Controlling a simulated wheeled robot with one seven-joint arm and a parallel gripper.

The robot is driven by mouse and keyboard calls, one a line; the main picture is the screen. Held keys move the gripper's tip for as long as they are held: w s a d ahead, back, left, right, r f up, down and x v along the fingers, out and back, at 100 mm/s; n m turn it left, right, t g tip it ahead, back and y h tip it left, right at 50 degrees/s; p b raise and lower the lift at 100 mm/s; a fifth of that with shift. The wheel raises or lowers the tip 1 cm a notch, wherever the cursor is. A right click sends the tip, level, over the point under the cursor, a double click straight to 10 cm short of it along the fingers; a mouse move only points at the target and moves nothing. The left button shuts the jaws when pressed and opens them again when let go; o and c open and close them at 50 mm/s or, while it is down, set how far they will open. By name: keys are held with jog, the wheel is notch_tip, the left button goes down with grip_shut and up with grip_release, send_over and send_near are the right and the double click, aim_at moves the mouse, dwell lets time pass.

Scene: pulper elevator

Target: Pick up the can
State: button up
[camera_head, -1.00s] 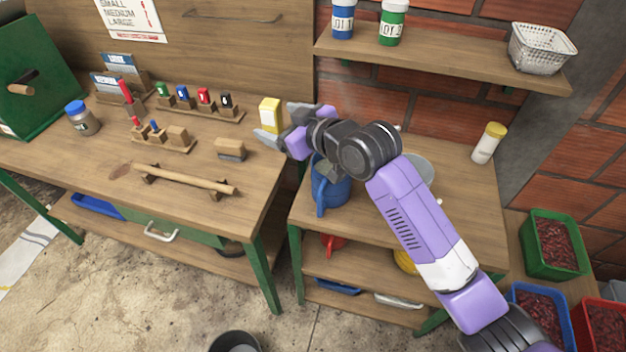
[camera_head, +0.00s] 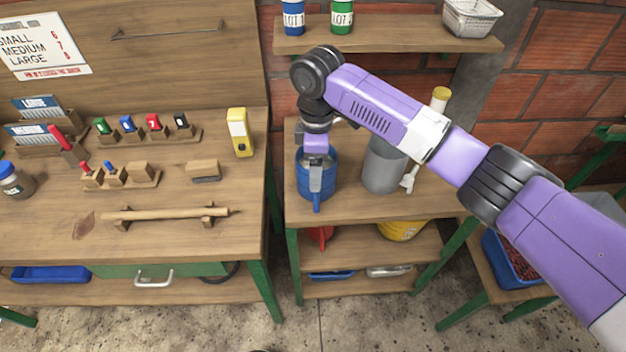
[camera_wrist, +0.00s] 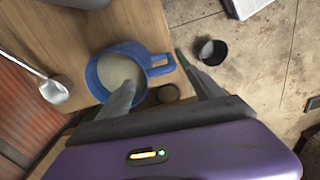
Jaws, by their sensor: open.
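A blue can (camera_head: 318,188) with a side handle stands upright on the wooden shelf unit, its handle facing the front edge. My gripper (camera_head: 316,180) points down over it and partly hides it. In the wrist view the blue can (camera_wrist: 92,82) is open at the top and pale inside. Its handle (camera_wrist: 160,70) shows between the two fingers of my open gripper (camera_wrist: 160,88). The left finger overlaps the can's near rim; the right finger is off to the handle's other side. I cannot tell whether either finger touches it.
A grey container with a tap (camera_head: 380,168) stands right of the blue can, near a yellow-lidded bottle (camera_head: 440,98). The workbench (camera_head: 240,210) with a yellow box (camera_head: 239,132) is left. A dark bucket (camera_wrist: 211,51) stands on the floor.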

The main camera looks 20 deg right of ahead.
jog(key=shift+s+d+f, duration=0.1)
jog(key=shift+s+f, duration=0.05)
jog(key=shift+f, duration=0.05)
jog(key=shift+f+p, duration=0.95)
jog(key=shift+f, duration=2.75)
jog(key=shift+c, duration=0.3)
grip_shut()
jog(key=shift+r, duration=0.1)
